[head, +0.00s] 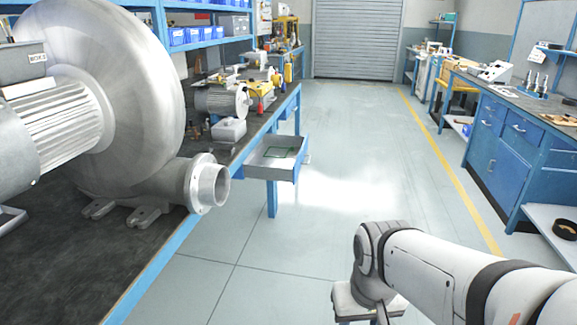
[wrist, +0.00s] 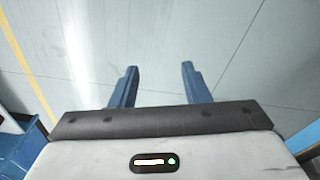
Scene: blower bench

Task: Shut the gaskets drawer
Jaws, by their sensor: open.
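A grey drawer (head: 270,172) stands pulled out from the left workbench, just past the large blower. Its blue-edged front with a small handle (head: 307,159) faces the aisle, and I cannot read a label on it. A thin green-edged item (head: 281,152) lies inside. No other open drawer shows. In the head view my arm is at the lower right, well apart from the drawer, with its fingers below the picture. In the wrist view my gripper (wrist: 158,67) has its two blue fingers spread, with only floor between them.
The large grey blower (head: 120,110) sits on the near left bench, its flanged outlet (head: 208,184) toward the aisle. A blue bench leg (head: 272,198) stands under the drawer. The floor (head: 350,180) between the benches is clear. A blue cabinet (head: 507,135) stands at right.

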